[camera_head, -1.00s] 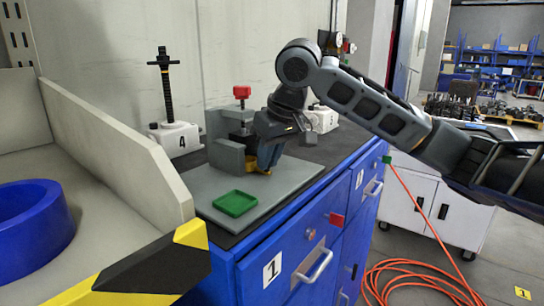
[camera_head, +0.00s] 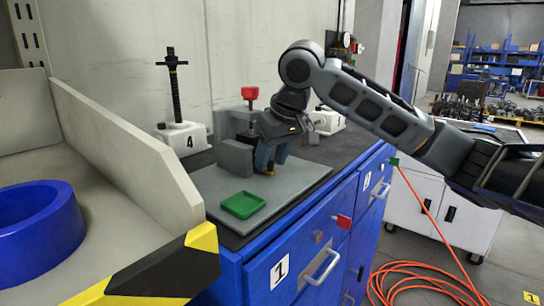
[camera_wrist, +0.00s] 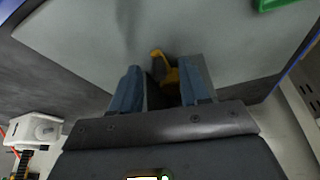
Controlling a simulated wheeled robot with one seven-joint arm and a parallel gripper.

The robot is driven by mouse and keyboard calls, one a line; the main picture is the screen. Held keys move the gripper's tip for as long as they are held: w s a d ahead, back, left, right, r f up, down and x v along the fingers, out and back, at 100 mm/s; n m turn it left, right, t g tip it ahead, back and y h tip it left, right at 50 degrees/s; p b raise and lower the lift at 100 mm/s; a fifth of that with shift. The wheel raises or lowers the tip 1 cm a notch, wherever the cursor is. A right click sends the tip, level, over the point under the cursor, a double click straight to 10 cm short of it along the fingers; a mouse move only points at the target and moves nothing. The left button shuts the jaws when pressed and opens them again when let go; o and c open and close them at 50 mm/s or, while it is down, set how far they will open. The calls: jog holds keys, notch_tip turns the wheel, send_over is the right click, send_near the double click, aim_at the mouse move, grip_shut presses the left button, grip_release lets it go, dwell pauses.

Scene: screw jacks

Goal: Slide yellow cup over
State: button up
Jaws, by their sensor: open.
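The yellow cup is mostly hidden. A small yellow part shows below my fingers in the head view (camera_head: 268,172), and a curved yellow piece shows between the fingers in the wrist view (camera_wrist: 166,74). My gripper (camera_head: 268,160) points down over the grey plate (camera_head: 290,182), beside the grey fixture with a red knob (camera_head: 250,94). In the wrist view my gripper (camera_wrist: 160,82) has its two blue fingers apart, with the yellow piece between or just beyond them. I cannot tell whether either finger touches it.
A green tray (camera_head: 243,206) lies on the plate's near side. A white block marked 4 (camera_head: 184,138) with a black threaded post stands behind left. A grey bin wall (camera_head: 125,150) with a blue ring (camera_head: 36,222) is at left. The plate's right part is bare.

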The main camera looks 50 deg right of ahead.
jog(key=v, duration=0.7)
jog(key=shift+s+r, duration=0.2)
jog(key=shift+r, duration=0.15)
